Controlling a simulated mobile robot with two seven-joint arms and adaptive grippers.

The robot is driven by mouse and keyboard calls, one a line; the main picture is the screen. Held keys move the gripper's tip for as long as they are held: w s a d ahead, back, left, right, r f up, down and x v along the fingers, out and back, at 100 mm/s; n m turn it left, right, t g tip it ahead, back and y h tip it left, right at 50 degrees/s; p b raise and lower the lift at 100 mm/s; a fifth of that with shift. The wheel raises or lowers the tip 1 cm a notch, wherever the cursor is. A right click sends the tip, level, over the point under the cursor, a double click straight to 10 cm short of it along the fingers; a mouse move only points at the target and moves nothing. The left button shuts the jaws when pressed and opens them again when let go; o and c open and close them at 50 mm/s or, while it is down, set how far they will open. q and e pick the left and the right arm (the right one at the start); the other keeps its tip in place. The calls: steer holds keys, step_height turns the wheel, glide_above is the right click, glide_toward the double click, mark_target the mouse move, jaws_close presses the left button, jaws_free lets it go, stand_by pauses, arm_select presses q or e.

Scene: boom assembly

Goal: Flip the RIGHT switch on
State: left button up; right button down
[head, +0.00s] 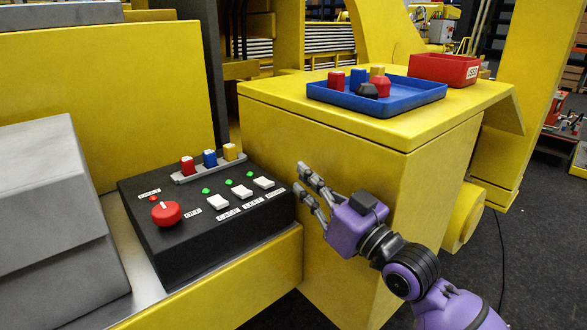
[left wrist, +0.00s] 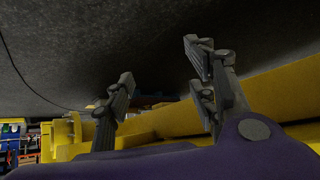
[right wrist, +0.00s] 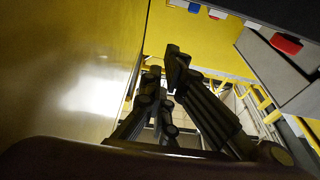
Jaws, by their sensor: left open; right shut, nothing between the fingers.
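A black control box (head: 220,225) stands left of my right gripper in the head view. The rightmost white rocker switch (head: 264,182) is at the box's right side, beside the middle white switch (head: 242,191) and the left white switch (head: 218,202). A small green light sits behind each switch. My right gripper (head: 307,180) is shut and empty, a little right of the right switch and apart from it. Its fingers also show close together in the right wrist view (right wrist: 165,82). My left gripper (left wrist: 160,72) is open and empty, outside the head view.
A red knob (head: 166,213) is on the box's left side. Red, blue and yellow pieces stand in a rack (head: 209,166) along its back. A yellow cabinet (head: 370,160) rises beside my right gripper, carrying a blue tray (head: 410,101) of coloured pieces and a red bin (head: 443,69).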

step_height(320, 180, up, 2)
steer(key=p, duration=0.1)
glide_above(264, 182)
steer(key=s+d, duration=0.3)
steer(key=shift+r, duration=0.2)
steer(key=f, duration=0.3)
steer(key=shift+w+f, duration=0.15)
steer(key=shift+w, duration=0.1)
steer(key=shift+s+d+f, duration=0.1)
steer(key=shift+s+f, duration=0.05)
steer(key=shift+f, duration=0.25)
arm_select(q)
steer(key=shift+s+d+r, duration=0.1)
steer(key=shift+s+r, duration=0.15)
steer(key=shift+s, duration=0.1)
steer(key=shift+a, duration=0.2)
